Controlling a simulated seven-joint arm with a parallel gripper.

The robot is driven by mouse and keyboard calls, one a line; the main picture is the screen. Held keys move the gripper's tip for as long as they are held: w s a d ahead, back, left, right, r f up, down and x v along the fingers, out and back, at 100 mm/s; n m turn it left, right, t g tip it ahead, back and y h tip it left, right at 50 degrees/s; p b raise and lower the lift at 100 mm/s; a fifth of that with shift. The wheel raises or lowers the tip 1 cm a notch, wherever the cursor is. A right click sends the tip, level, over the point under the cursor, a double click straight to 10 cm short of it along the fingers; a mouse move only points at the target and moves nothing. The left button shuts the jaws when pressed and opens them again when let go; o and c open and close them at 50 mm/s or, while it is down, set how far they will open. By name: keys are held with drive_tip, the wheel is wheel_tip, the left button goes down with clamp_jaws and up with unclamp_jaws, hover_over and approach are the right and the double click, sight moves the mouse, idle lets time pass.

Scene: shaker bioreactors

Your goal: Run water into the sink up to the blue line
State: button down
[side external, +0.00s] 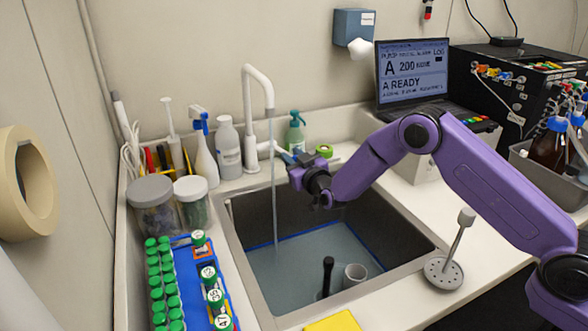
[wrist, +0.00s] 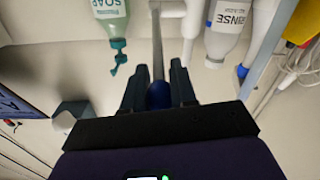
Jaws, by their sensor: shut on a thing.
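The white tap (side external: 247,115) curves over the sink (side external: 262,301). A thin water stream (side external: 273,185) falls from its spout into the sink. Water (side external: 290,262) covers the sink's bottom. The blue line (side external: 300,233) runs along the inner walls just at or slightly above the water's edge; I cannot tell whether they touch. My gripper (side external: 288,157) is beside the tap at the sink's back edge, shut on the tap lever (wrist: 157,45). In the wrist view, the lever's blue end (wrist: 158,96) sits between the fingers of my gripper (wrist: 157,82).
A soap bottle (side external: 295,133) and a rinse bottle (side external: 228,148) stand near the tap. A dark upright rod (side external: 327,275) and a pale cylinder (side external: 354,275) stand in the sink. Green-capped tubes (side external: 165,285) fill the left counter. A strainer plug (side external: 444,272) lies on the right.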

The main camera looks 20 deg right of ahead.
drive_tip(key=r+g, duration=0.1)
drive_tip(key=w+r, duration=0.1)
drive_tip(key=r, duration=0.1)
drive_tip(key=shift+g, duration=0.4)
drive_tip(key=shift+w+r+g, duration=0.65)
drive_tip(key=shift+r+g, duration=0.25)
drive_tip(key=shift+r, duration=0.2)
drive_tip(key=c, duration=1.1)
unclamp_jaws()
drive_tip(key=shift+c, duration=0.2)
drive_tip(key=shift+s, duration=0.1)
drive_tip(key=a+v, duration=0.1)
drive_tip(key=v, duration=1.6)
drive_tip(key=shift+d, duration=0.4)
drive_tip(key=shift+r, duration=0.1)
